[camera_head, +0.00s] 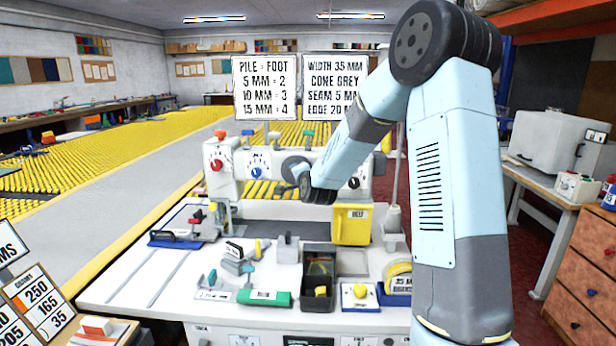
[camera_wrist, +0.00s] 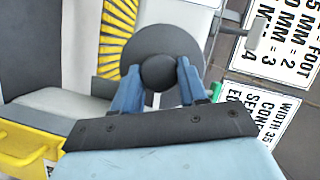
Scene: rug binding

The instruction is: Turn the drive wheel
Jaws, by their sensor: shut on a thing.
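The drive wheel (camera_wrist: 160,38) is a dark grey disc with a round black hub (camera_wrist: 159,73), seen in the wrist view. My gripper (camera_wrist: 159,82) has its two blue fingers shut on the hub, one on each side. In the head view, the wheel (camera_head: 289,165) shows as a dark disc on the front of the white machine (camera_head: 222,178). There my wrist covers part of the wheel, and my fingers are hidden.
A yellow bin (camera_head: 351,225) stands close below my wrist at the right. A dark tray (camera_head: 319,262) and several small tools cover the front of the white table (camera_head: 130,285). Two sign boards (camera_head: 265,88) rise behind the machine.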

